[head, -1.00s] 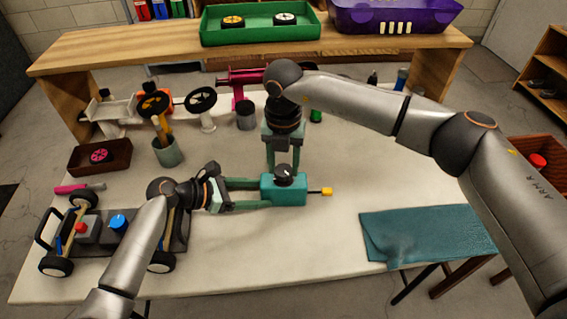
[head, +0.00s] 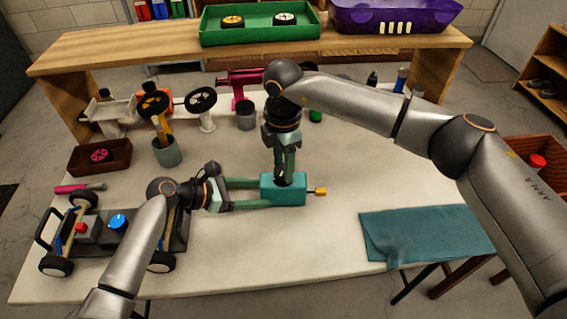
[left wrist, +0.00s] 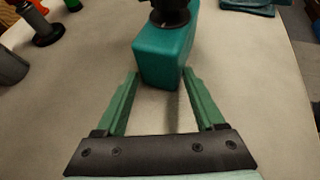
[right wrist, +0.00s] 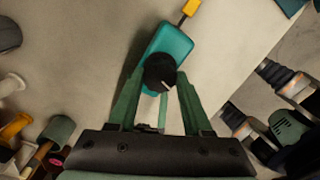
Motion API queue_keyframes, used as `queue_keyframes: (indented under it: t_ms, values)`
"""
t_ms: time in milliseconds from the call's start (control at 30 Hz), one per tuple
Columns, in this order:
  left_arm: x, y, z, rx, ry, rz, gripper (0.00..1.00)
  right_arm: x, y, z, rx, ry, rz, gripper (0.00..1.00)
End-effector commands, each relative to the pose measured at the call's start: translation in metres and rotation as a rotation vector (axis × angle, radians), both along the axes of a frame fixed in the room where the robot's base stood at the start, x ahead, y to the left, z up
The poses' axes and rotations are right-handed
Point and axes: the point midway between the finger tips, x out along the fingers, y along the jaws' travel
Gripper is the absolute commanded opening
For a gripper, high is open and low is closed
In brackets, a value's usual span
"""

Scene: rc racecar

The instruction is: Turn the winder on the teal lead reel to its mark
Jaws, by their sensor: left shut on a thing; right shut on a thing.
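The teal lead reel (head: 270,187) is a small box on the pale tabletop, with a short lead and yellow plug (head: 320,191) at its right. Its winder (right wrist: 159,72) is a black round knob with a white pointer line, on top of the box. My left gripper (head: 263,193) comes from the left and is shut on the reel's body, which also shows in the left wrist view (left wrist: 165,52). My right gripper (head: 284,177) points down from above and is shut on the winder. The fingers mostly hide the winder in the head view. I cannot make out the mark.
A car chassis (head: 180,232) stands at the left, by my left arm. A teal cloth (head: 420,233) lies at the right front. A cup (head: 167,152) with tools, a dark brown tray (head: 114,160) and a magenta stand (head: 240,90) are behind. The front middle is clear.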

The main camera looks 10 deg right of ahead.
Motion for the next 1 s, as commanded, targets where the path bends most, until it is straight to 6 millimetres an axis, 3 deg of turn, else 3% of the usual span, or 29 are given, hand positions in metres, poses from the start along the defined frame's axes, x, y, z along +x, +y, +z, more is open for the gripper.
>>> queue_keyframes:
  t_ms: [600,1000]
  values:
    - [0.0013,-0.0003,0.0006,-0.001,-0.005,0.003,0.22,-0.0038,0.0044,-0.0015,0.006,0.011,-0.562,0.0]
    - [0.0009,-0.001,0.0008,-0.002,-0.005,0.001,0.22,-0.0043,0.0053,-0.002,0.007,0.013,-0.793,0.0]
